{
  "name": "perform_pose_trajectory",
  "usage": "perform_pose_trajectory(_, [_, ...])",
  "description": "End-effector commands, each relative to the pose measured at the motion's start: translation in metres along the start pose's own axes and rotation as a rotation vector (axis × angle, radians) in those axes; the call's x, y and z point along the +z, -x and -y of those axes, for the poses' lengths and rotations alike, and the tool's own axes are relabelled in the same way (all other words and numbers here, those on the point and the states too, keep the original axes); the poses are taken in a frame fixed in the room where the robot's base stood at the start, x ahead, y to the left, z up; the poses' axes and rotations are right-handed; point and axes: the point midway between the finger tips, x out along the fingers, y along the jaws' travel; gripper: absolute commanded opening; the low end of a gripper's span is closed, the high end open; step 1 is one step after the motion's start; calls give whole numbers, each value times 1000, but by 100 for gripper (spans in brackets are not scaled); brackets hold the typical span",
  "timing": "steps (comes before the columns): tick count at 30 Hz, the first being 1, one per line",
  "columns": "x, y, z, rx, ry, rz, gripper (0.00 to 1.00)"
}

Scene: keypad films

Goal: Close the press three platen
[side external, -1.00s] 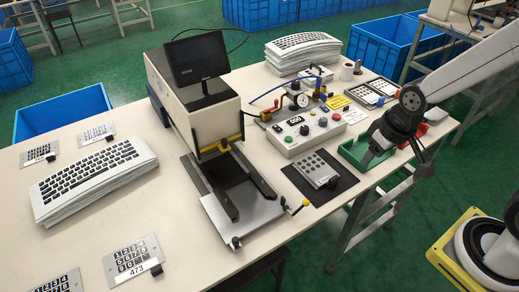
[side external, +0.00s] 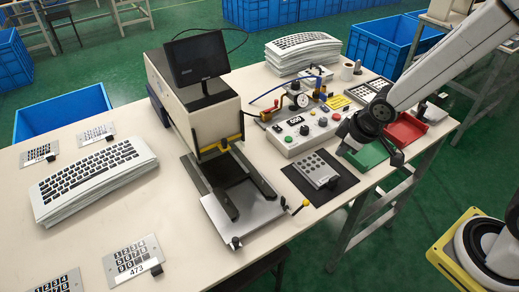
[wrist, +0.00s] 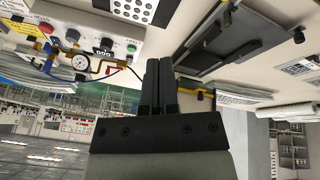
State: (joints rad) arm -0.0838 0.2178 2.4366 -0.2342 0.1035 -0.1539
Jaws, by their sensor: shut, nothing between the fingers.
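The press (side external: 205,100) is a beige machine with a black monitor on top. No press number is legible on it. My gripper (side external: 346,148) hangs to the right of the platen, past the control box and above the green tray, apart from the press. Its fingertips are hard to see there. In the wrist view my gripper's two dark fingers (wrist: 158,82) are together with nothing between them. The dark press rails (wrist: 225,45) show to their right.
A control box (side external: 305,132) with buttons and a gauge stands right of the press. A keypad plate (side external: 316,167) lies on a black mat between platen and gripper. Green (side external: 366,157) and red (side external: 405,131) trays sit at the table's right. Keyboard sheets (side external: 95,180) lie left.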

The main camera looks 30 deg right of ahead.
Motion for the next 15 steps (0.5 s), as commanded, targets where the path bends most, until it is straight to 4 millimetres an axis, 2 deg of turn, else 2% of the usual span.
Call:
perform_pose_trajectory(5, [-36, -35, 19, -18, 305, -110, 0])
perform_pose_trajectory(9, [-60, -60, 43, -47, 537, -209, 0])
perform_pose_trajectory(15, [-80, -87, 79, -96, 791, -334, 0])
